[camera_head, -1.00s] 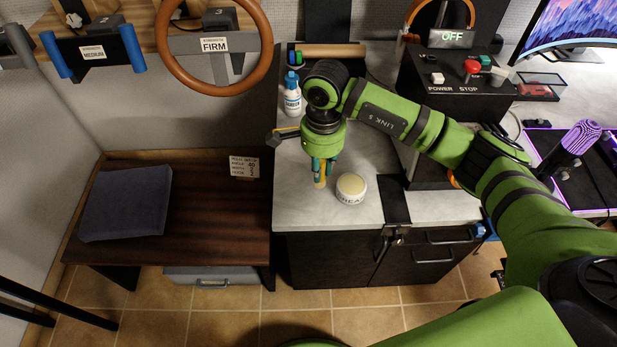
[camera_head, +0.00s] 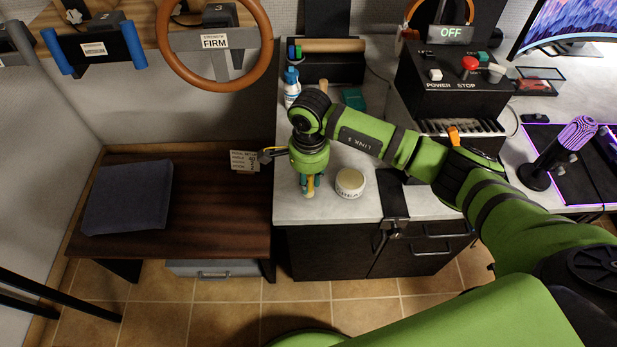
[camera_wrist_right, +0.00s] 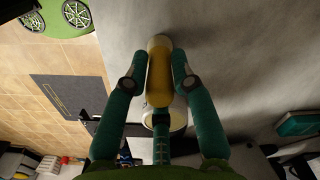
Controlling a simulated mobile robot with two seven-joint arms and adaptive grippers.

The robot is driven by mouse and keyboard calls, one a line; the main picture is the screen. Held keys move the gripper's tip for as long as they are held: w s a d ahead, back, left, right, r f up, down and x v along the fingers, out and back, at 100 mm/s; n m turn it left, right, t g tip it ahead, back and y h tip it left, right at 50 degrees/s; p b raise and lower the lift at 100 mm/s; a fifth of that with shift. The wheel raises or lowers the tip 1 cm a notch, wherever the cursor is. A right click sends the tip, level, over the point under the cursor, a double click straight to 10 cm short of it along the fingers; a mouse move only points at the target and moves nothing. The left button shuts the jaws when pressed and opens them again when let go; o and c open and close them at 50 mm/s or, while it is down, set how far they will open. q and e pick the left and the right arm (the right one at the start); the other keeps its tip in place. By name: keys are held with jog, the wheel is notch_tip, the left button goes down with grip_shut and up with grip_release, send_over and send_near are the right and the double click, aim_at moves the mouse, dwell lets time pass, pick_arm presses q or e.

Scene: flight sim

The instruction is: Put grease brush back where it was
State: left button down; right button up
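My right gripper (camera_head: 308,186) points down over the front left of the grey worktop. Its teal fingers press on both sides of a yellow rod-like thing with a pale end, which I take as the grease brush (camera_wrist_right: 160,75). In the head view only a small yellowish part of the brush (camera_head: 310,193) shows below the fingers. A round white grease tin (camera_head: 350,183) with a cream top stands just right of the gripper, apart from it. Part of a pale round thing, likely the tin, shows behind the fingers in the wrist view. My left gripper is not in view.
A white-and-blue bottle (camera_head: 292,88) and a teal block (camera_head: 353,98) are behind my arm. A black control box (camera_head: 455,85) stands to the right. A dark wooden bench (camera_head: 210,205) with a grey cushion (camera_head: 127,197) is left. The worktop's front edge is close.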

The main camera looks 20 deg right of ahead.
jog(key=shift+o, duration=0.4)
jog(key=shift+r, duration=0.55)
notch_tip(320, 180, up, 11)
jog(key=b, duration=0.2)
jog(key=shift+r, duration=0.15)
jog(key=shift+d, duration=0.1)
